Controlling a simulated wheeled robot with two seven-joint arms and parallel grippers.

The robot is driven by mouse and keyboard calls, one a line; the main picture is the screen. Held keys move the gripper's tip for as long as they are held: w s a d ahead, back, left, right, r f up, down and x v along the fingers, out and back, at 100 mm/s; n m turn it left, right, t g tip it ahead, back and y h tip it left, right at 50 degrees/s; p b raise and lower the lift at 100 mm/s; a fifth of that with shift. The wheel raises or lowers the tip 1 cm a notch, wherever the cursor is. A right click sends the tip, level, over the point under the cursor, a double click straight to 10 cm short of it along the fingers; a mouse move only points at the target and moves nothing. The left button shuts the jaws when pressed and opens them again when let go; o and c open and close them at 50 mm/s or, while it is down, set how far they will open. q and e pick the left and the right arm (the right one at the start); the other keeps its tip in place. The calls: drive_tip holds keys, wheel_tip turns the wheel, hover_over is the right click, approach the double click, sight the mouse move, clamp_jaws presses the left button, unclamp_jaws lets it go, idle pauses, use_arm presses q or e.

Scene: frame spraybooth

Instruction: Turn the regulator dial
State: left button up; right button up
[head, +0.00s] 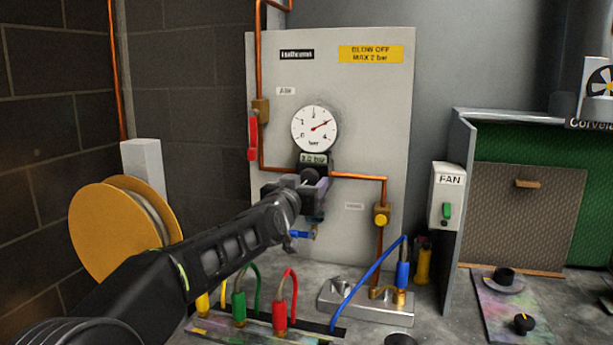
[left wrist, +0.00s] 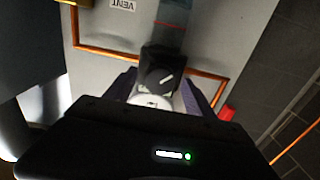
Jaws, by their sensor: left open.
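The regulator dial (left wrist: 162,78) is a black knob with a white mark, seen in the left wrist view. It lies between the two spread fingers of my left gripper (left wrist: 160,92), and I cannot tell whether they touch it. In the head view, my left gripper (head: 313,188) is at the regulator on the grey panel and hides much of it. Above it are a small display (head: 314,159), whose reading is too blurred to be sure of, and a round bar gauge (head: 315,128) with a red needle pointing right and slightly up. My right gripper is not in view.
Copper pipe (head: 355,176) runs along the panel (head: 370,110). Coloured hoses (head: 280,300) and a metal block (head: 345,302) stand on the bench below. A fan switch box (head: 446,195) is further right.

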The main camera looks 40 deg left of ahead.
use_arm(q)
drive_tip(key=shift+w+a, duration=0.2)
drive_tip(key=shift+w, duration=0.3)
drive_tip(key=c, duration=1.4)
